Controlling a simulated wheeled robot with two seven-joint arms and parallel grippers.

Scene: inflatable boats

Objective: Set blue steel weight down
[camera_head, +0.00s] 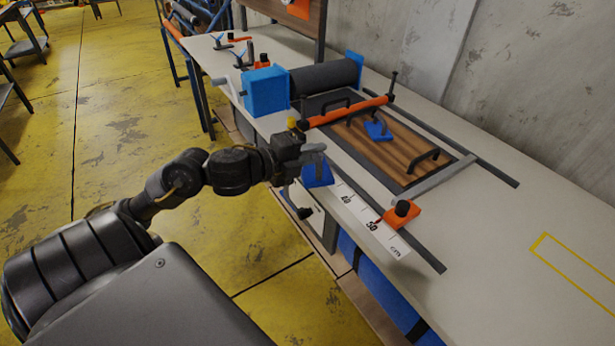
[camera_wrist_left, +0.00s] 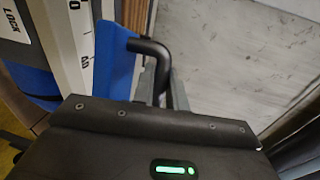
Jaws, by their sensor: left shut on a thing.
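The blue steel weight (camera_head: 318,173) is a blue block at the near edge of the bench, beside the ruler strip, partly hidden by my gripper. In the left wrist view the blue weight (camera_wrist_left: 114,62) shows next to the ruler's 40 mark, with its bent black handle (camera_wrist_left: 148,47) running between my fingers. My left gripper (camera_head: 314,158) is shut on this handle; its fingers also show in the wrist view (camera_wrist_left: 160,84). I cannot tell whether the weight's underside touches the bench. My right gripper is out of view.
A wooden board (camera_head: 395,148) with black handles and a second blue block (camera_head: 378,130) lies behind the weight. An orange bar (camera_head: 345,112) crosses it. The bench top (camera_head: 500,240) is clear at right, around a yellow outline.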

